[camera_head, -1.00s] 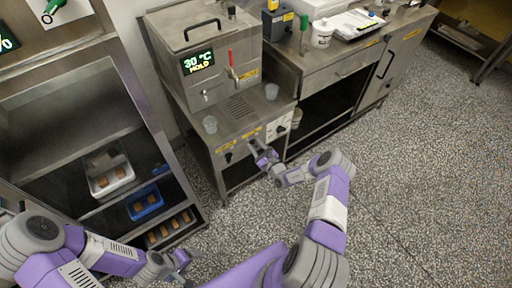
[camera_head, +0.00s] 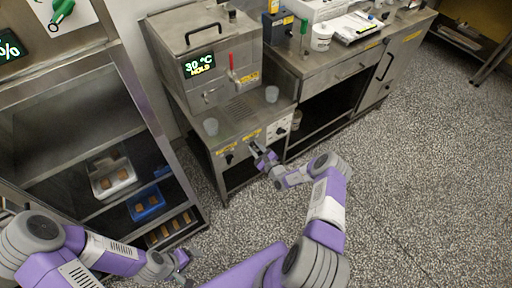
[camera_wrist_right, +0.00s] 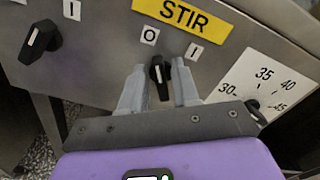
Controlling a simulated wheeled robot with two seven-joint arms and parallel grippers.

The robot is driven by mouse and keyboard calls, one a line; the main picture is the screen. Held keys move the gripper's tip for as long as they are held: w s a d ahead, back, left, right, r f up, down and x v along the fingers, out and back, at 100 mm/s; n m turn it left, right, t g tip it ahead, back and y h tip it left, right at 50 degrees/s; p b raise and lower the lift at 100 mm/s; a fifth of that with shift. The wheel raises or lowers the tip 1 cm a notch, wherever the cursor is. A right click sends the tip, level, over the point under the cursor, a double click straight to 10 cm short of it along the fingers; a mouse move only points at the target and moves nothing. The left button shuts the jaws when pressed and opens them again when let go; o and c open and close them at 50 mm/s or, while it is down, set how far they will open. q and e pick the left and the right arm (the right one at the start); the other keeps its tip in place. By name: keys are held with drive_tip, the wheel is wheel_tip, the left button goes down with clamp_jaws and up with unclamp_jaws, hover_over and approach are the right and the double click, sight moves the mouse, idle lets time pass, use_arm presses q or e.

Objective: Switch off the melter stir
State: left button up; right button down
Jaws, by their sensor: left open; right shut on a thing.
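The melter (camera_head: 205,60) is a steel box with a display reading 30 °C on the steel stand. Its front panel (camera_head: 250,140) has yellow labels and black knobs. In the right wrist view the stir knob (camera_wrist_right: 159,72) is black with a white mark, below the yellow STIR label (camera_wrist_right: 183,14) and the O and I plates. The mark points up, roughly toward O. My right gripper (camera_wrist_right: 159,92) is shut on the stir knob, one finger on each side; it also shows at the panel in the head view (camera_head: 261,152). My left gripper (camera_head: 185,262) is open and empty, low near the shelf rack.
Another black knob (camera_wrist_right: 40,41) is left of the stir knob; a temperature dial plate (camera_wrist_right: 262,80) is right. A rack with white and blue trays (camera_head: 146,203) is at left. The speckled floor at right is clear.

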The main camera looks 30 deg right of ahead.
drive_tip(key=c, duration=1.2)
unclamp_jaws()
drive_tip(key=shift+o, duration=0.2)
drive_tip(key=s+p, duration=0.2)
drive_tip(key=s, duration=0.5)
drive_tip(key=shift+s+d, duration=0.3)
drive_tip(key=shift+s, duration=0.05)
